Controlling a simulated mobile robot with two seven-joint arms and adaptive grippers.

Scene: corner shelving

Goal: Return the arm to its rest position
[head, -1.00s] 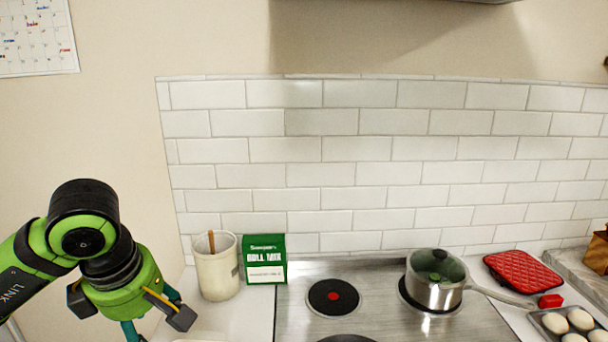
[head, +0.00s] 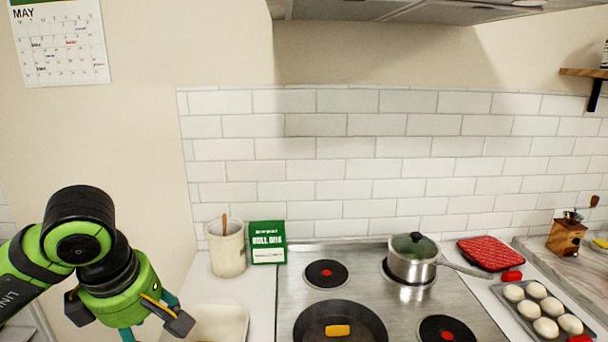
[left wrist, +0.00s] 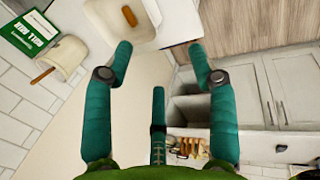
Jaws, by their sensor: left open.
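My left arm comes in from the left in the head view, with its green and black wrist bent downward. My left gripper (head: 138,326) hangs beside the left end of the counter, its fingertips partly cut off by the bottom edge. In the left wrist view, my left gripper (left wrist: 162,60) has its teal fingers spread apart with nothing between them. Below the fingers are the counter edge, floor and cabinet fronts. My right gripper does not show in either view.
A utensil crock (head: 227,250) and green box (head: 268,243) stand near the arm. A white tray (head: 222,322) lies closer. The stove holds a lidded pot (head: 412,260) and a frying pan (head: 318,322) with an orange-yellow item. A muffin tray (head: 520,315) is right.

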